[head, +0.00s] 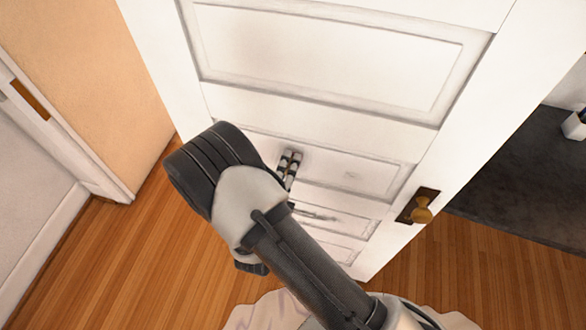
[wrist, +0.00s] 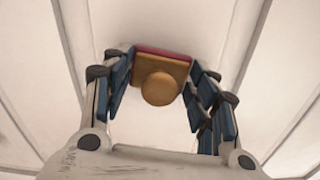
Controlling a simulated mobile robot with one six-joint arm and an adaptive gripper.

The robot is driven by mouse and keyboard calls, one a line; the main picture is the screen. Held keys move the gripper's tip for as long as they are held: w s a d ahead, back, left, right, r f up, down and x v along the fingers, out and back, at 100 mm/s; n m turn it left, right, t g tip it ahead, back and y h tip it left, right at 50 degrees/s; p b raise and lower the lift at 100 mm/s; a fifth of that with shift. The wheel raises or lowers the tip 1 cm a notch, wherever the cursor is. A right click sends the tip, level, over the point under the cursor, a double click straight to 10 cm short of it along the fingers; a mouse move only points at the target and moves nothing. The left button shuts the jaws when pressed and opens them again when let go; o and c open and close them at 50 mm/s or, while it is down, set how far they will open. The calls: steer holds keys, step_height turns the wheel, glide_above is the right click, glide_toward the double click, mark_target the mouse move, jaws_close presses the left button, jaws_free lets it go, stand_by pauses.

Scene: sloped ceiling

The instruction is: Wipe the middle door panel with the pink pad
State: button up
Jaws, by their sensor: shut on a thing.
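The white door has several recessed panels; the middle door panel (head: 375,177) is partly behind my arm in the head view. It has a small grey smudge right of my gripper. My gripper (head: 289,165) is in front of this panel's left part. In the wrist view my gripper (wrist: 161,70) is shut on the pink pad (wrist: 163,53), which has a tan wooden back and a round knob. Its pink edge faces the white panel surface (wrist: 225,35). I cannot tell whether it touches. The head view hides the pad.
A brass door knob (head: 421,211) is on the door's right edge. An upper panel (head: 320,55) lies above. A tan wall (head: 95,70) stands left, and wooden floor (head: 130,250) lies below. A dark surface (head: 525,170) is at the right.

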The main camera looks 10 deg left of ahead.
mark_target(268, 151)
steer(key=shift+w+a+b, duration=0.2)
steer(key=shift+a+b, duration=0.1)
steer(key=shift+a, duration=1.45)
steer(key=shift+w+a+b, duration=0.2)
steer(key=shift+a+b, duration=0.1)
steer(key=shift+a, duration=1.45)
steer(key=shift+s+a+p, duration=0.15)
steer(key=shift+s+p, duration=0.05)
steer(key=shift+s, duration=1.3)
steer(key=shift+s+a+p, duration=0.15)
steer(key=shift+s+p, duration=0.05)
steer(key=shift+s, duration=1.25)
steer(key=s, duration=0.3)
steer(key=shift+a, duration=0.15)
steer(key=shift+r, duration=0.1)
